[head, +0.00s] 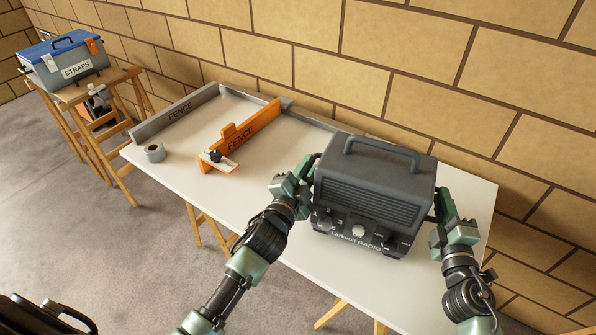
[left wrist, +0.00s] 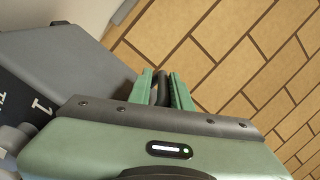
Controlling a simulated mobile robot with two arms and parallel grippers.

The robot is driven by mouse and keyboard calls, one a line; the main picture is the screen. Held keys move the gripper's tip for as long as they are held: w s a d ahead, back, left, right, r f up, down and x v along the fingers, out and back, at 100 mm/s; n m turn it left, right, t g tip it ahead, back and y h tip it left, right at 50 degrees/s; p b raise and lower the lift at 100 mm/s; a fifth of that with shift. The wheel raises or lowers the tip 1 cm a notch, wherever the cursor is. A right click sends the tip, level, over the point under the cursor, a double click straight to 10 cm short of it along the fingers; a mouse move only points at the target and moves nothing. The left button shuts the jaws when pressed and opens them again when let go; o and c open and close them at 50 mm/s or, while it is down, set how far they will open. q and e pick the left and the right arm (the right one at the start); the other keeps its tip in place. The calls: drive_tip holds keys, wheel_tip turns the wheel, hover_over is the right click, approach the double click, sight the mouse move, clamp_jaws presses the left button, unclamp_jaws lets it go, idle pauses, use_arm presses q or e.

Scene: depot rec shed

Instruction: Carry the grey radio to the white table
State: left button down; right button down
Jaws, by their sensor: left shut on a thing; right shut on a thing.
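The grey radio (head: 372,185), a boxy set with a top handle and a lettered front, is over the right part of the white table (head: 470,192). I cannot tell whether its underside touches the tabletop. My left gripper (head: 312,178) is shut on the radio's left side; in the left wrist view the green fingers (left wrist: 164,90) close around a dark bar beside the grey casing (left wrist: 70,65). My right gripper (head: 438,212) is shut on the radio's right side, its fingertips partly hidden by the casing.
A grey fence (head: 175,112) and an orange fence (head: 244,136) stand on the table's left half, with a tape roll (head: 154,153) near its left edge. A blue-lidded straps box (head: 65,62) sits on a wooden stand at far left. A block wall runs behind.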

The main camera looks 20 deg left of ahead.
use_arm(q)
drive_tip(key=shift+a+f+b, duration=0.15)
drive_tip(key=shift+f+b, duration=0.35)
drive_tip(key=shift+f, duration=0.1)
use_arm(e)
drive_tip(key=shift+w+d+f, duration=0.1)
drive_tip(key=shift+d+f, duration=0.15)
drive_tip(key=shift+f, duration=0.3)
use_arm(q)
drive_tip(key=c, duration=1.4)
unclamp_jaws()
use_arm(e)
drive_tip(key=c, duration=1.5)
unclamp_jaws()
drive_tip(key=shift+c, duration=0.2)
use_arm(q)
drive_tip(key=shift+o, duration=0.5)
use_arm(e)
drive_tip(key=shift+o, duration=0.5)
use_arm(q)
drive_tip(key=shift+s+r, duration=0.1)
drive_tip(key=shift+s, duration=0.05)
use_arm(e)
drive_tip(key=shift+a, duration=0.15)
